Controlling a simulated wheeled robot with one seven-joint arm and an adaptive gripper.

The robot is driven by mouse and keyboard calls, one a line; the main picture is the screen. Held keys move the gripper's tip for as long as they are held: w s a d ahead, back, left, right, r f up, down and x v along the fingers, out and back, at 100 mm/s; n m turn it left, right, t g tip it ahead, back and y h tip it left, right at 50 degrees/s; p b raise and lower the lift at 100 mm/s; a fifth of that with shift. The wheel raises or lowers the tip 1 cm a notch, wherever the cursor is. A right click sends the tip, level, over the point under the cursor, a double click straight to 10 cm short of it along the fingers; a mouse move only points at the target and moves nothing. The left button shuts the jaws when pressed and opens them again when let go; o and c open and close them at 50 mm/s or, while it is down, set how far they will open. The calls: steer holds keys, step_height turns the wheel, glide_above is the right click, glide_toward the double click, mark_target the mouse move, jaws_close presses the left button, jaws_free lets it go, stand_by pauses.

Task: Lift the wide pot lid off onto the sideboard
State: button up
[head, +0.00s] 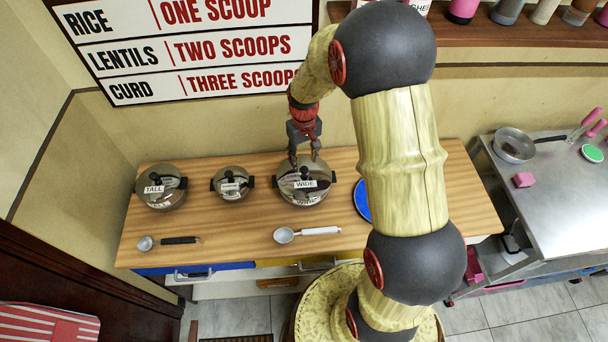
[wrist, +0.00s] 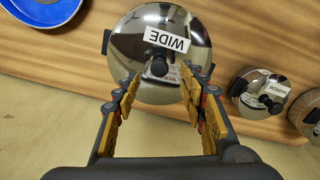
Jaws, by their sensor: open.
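The wide pot (head: 303,197) stands on the wooden sideboard (head: 223,248) with its shiny steel lid (head: 290,177) on it, labelled WIDE. In the wrist view the lid (wrist: 190,27) fills the top centre, with a black knob (wrist: 158,67) near its middle. My gripper (head: 304,158) is above the lid, pointing down. In the wrist view my gripper (wrist: 166,85) is open, its fingers on either side of the knob in the picture. Whether they touch the lid I cannot tell.
A tall pot (head: 161,187) and a smaller narrow pot (head: 232,183) stand to the left, lids on. Two scoops (head: 284,235) (head: 146,243) lie along the front. A blue plate (head: 362,200) is right of the wide pot, partly hidden by my arm. Bare wood lies between.

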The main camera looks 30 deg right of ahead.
mark_target(304, 169)
step_height(304, 169, down, 5)
steer(key=shift+b, duration=0.45)
jaws_close()
stand_by(0.3)
stand_by(0.4)
